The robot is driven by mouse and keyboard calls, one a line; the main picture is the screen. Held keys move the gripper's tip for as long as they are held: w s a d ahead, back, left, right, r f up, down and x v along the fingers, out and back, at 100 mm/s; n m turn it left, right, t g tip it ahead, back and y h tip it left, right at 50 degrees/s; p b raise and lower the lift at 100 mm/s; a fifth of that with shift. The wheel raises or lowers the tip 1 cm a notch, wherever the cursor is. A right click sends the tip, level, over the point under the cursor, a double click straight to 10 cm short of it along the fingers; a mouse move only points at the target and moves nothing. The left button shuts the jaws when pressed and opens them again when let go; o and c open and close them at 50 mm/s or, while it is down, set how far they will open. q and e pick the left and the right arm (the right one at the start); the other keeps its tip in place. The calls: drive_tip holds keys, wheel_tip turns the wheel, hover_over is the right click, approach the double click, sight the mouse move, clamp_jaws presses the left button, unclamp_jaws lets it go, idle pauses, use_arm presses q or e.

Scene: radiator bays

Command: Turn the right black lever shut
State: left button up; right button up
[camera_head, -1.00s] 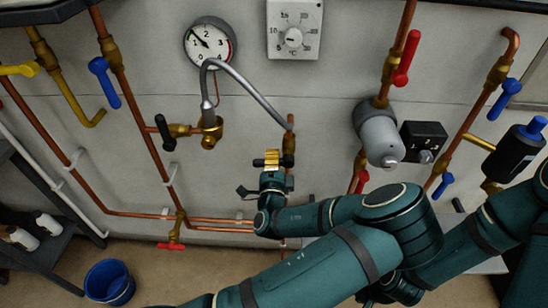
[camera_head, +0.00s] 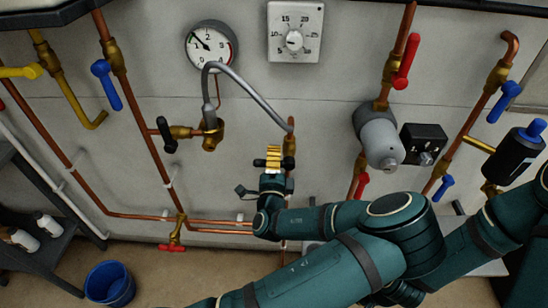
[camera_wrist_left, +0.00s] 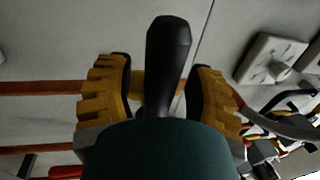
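The right black lever (camera_wrist_left: 168,58) shows in the left wrist view between the two yellow-padded fingers of my left gripper (camera_wrist_left: 160,95). Gaps show on both sides of it, wider on the left, so the fingers are open around it. Its lower end is hidden behind my gripper's teal body. In the head view my left gripper (camera_head: 274,157) is at the brass valve (camera_head: 289,150) on the copper pipe at the hose's right end. The lever is largely hidden there, and I cannot tell its angle to the pipe. My right gripper is not in view.
Another black lever (camera_head: 166,134) is on the left valve. A grey hose (camera_head: 250,85) arches above my gripper, below a gauge (camera_head: 211,46) and a thermostat dial (camera_head: 295,32). A grey cylinder (camera_head: 380,138) is to the right. A blue bucket (camera_head: 110,284) stands on the floor.

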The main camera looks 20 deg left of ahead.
use_arm(q)
drive_tip(key=v, duration=1.2)
idle(0.5)
